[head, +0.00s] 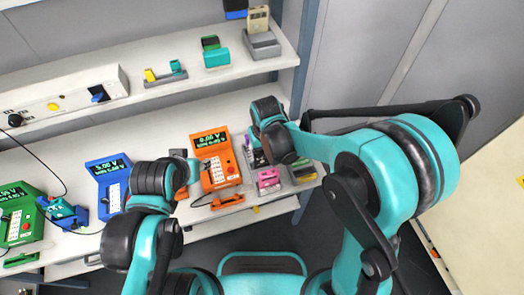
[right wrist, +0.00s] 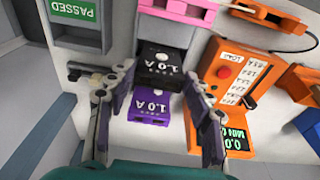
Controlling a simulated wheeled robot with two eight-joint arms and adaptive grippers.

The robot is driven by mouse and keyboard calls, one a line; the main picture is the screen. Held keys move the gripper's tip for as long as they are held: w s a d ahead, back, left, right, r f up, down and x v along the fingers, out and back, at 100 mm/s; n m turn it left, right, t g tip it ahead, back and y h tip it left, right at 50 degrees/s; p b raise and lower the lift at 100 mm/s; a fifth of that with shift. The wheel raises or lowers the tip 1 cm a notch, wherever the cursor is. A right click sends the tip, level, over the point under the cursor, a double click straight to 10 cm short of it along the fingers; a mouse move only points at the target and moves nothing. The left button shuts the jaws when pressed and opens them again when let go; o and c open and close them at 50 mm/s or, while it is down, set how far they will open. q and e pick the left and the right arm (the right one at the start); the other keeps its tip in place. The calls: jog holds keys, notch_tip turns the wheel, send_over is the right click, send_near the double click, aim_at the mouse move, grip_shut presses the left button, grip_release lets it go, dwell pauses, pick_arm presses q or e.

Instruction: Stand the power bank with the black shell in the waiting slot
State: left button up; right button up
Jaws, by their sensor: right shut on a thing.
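The power bank with the black shell (right wrist: 158,66), marked 1.0 A, is between the fingers of my right gripper (right wrist: 160,76) in the right wrist view. The gripper is shut on it. A purple power bank (right wrist: 147,108), also marked 1.0 A, lies right beside it. In the head view my right gripper (head: 259,157) is low over the right part of the bench, and my wrist largely hides the held piece. My left gripper (head: 188,168) is by the orange tester; its fingers are too hidden to judge. I cannot tell which place is the waiting slot.
An orange tester (head: 216,160) stands left of my right gripper. Blue (head: 108,178) and green (head: 20,215) testers stand further left. The upper shelf holds a grey stand (head: 262,46) with a beige piece.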

jog(key=shift+f+b, duration=0.9)
jog(key=shift+f, duration=0.2)
jog(key=o, duration=1.3)
jog(key=shift+r, duration=0.1)
jog(key=r, duration=0.4)
jog(key=s+r, duration=0.1)
jog(key=r, duration=0.6)
jog(key=shift+s+d+r, duration=0.25)
jog(key=shift+s+r, duration=0.05)
jog(key=shift+r, duration=0.05)
jog(key=s+d+m+t, duration=0.1)
jog(key=s+d+t, duration=0.1)
jog(key=d, duration=0.3)
jog(key=s+d+m+t+b, duration=0.1)
jog(key=s+d, duration=0.4)
jog(key=d, duration=0.1)
jog(key=s+d+r+m+t, duration=0.1)
jog(key=s+d+t, duration=0.1)
jog(key=d, duration=0.4)
jog(key=shift+s+d+m+t, duration=0.15)
jog(key=shift+s+m+t, duration=0.15)
jog(key=shift+s, duration=0.45)
